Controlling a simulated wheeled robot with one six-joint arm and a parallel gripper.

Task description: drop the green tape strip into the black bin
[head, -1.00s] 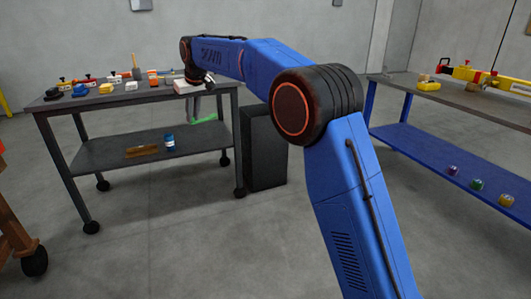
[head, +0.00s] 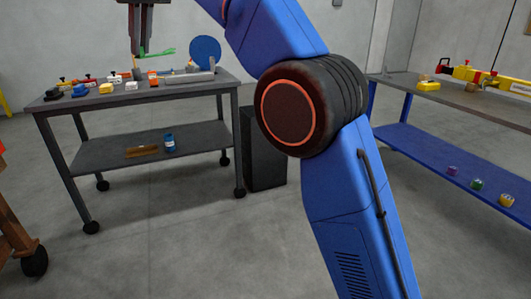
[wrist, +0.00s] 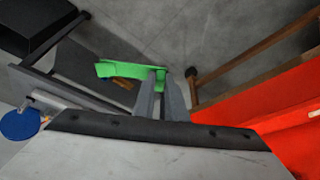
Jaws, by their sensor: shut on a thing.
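The green tape strip (head: 160,53) is in the air above the dark cart's top in the head view. In the wrist view the strip (wrist: 118,70) sticks out to the left from my fingertips. My gripper (head: 138,62) points down and is shut on one end of the strip. Its grey fingers also show in the wrist view (wrist: 164,80). The black bin (head: 264,155) stands on the floor just right of the cart, partly behind my arm. A dark box shape at the upper left of the wrist view looks like the bin (wrist: 35,28).
The dark cart (head: 150,92) carries several small coloured parts, a blue disc (head: 205,52) and a grey block. A blue bench (head: 465,160) stands at right. Floor between is clear.

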